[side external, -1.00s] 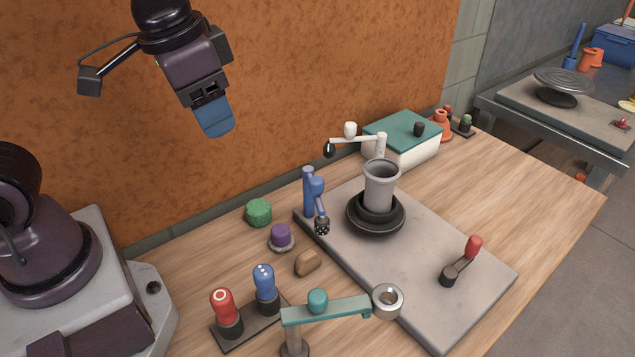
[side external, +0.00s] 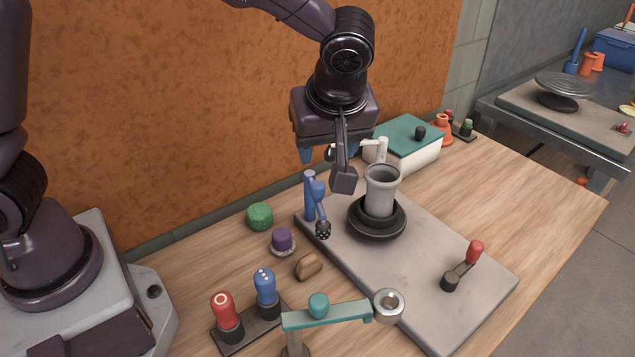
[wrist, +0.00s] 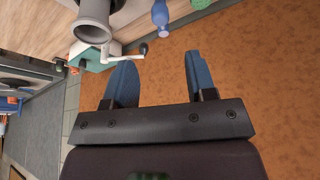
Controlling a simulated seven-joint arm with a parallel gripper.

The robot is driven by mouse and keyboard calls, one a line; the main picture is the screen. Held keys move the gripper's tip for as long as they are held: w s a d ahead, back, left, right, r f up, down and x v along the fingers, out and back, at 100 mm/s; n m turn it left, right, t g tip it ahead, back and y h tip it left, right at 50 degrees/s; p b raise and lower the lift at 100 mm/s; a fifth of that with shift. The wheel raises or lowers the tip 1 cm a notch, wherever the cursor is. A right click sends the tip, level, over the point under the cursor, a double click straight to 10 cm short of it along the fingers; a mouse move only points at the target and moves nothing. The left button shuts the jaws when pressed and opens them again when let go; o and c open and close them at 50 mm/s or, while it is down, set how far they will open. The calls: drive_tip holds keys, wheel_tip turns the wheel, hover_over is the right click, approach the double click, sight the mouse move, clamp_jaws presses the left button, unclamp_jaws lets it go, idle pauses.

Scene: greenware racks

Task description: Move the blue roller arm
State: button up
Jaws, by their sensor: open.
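The blue roller arm (side external: 310,195) stands upright at the back left edge of the grey board (side external: 440,300). Its blue knob faces right, and a thin arm ends in a dark textured roller low at the front. It also shows at the top of the wrist view (wrist: 160,14). My gripper (side external: 335,152) is open and empty above and behind the blue roller arm, clear of it. Its two blue fingers (wrist: 158,72) are spread apart in the wrist view, with only the orange wall between them. A grey pot (side external: 380,190) stands on a dark wheel right of the roller arm.
A green sponge (side external: 260,216), purple knob (side external: 282,240) and brown lump (side external: 308,265) lie left. A teal arm (side external: 325,314) crosses the front. A red-handled crank (side external: 472,252) stands right.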

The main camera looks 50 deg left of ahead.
sight(318, 184)
drive_tip(key=x, duration=1.1)
drive_tip(key=shift+a+f, duration=0.1)
drive_tip(key=shift+f, duration=0.05)
drive_tip(key=shift+c, duration=0.4)
clamp_jaws()
